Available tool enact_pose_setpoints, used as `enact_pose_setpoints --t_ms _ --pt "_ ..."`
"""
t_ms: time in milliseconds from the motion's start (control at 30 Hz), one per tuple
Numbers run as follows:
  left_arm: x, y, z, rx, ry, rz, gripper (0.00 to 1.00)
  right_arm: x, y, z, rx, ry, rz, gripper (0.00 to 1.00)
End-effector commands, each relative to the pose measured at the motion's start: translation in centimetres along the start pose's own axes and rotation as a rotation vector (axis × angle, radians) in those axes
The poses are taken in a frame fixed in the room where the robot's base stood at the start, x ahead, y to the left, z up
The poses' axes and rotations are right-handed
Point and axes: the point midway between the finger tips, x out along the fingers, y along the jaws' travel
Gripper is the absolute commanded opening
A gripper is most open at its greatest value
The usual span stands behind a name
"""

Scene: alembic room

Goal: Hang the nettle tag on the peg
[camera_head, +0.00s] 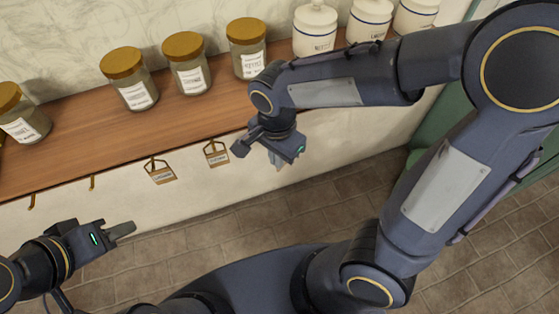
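Two small tags with brass-coloured hangers hang at the front edge of the wooden shelf: a left tag (161,174) and a right tag (217,157). Their lettering is too small to read surely, so I cannot tell which, if either, is the nettle tag. Two bare brass pegs, a far-left peg (31,201) and another peg (92,183), stick out to the left of the tags. My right gripper (279,167) points down just right of the right tag, apart from it; its fingertips are mostly hidden. My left gripper (124,230) is below the left tag, seen edge-on, with no tag visible in it.
The wooden shelf (190,125) carries several glass jars with gold lids, such as the middle jar (188,75). White lidded canisters, such as the left canister (315,30), stand at the back right. A green cabinet (460,115) is at right. The tiled floor (200,265) is clear.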

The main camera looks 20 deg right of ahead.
Motion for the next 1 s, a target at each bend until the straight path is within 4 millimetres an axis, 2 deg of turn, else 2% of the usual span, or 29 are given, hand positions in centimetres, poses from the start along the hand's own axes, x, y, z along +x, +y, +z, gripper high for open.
enact_pose_setpoints --t_ms 167,1000 --pt "0.1 0.0 0.0 0.000 0.000 0.000 0.36 0.1 -1.0 -0.6 0.000 0.000 0.001 0.00" --pt "0.1 0.0 0.0 0.000 0.000 0.000 0.36 0.2 -1.8 -1.0 -0.001 0.000 0.000 0.00"
